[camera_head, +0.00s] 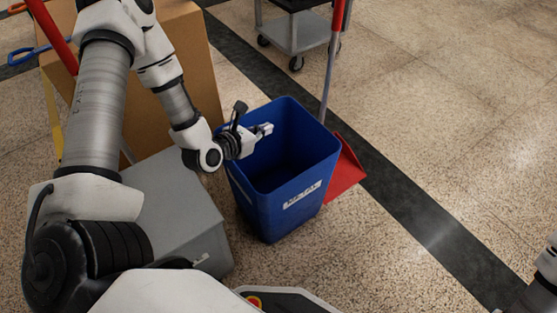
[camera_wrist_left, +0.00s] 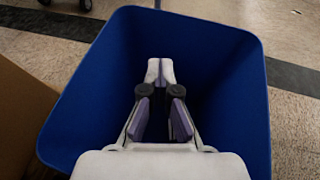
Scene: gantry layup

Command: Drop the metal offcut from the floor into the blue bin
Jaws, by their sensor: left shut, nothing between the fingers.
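The blue bin (camera_head: 263,205) stands upright on the floor with its open top facing up. Its rim also shows in the left wrist view (camera_wrist_left: 62,118). My left gripper (camera_head: 266,129) is over the bin's opening, near its left and back side. In the left wrist view its fingertips (camera_wrist_left: 160,66) are together with nothing held, pointing over the bin's dark interior. I see no metal offcut in either view; the bin's floor is in shadow or hidden. Only a bit of my right arm shows at the lower right edge, without its gripper.
A red dustpan (camera_head: 346,172) with a long handle stands right behind the bin. A cardboard box (camera_head: 188,75) and a grey box (camera_head: 180,215) are to its left. A grey cart (camera_head: 292,30) stands at the back. The floor on the right is clear.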

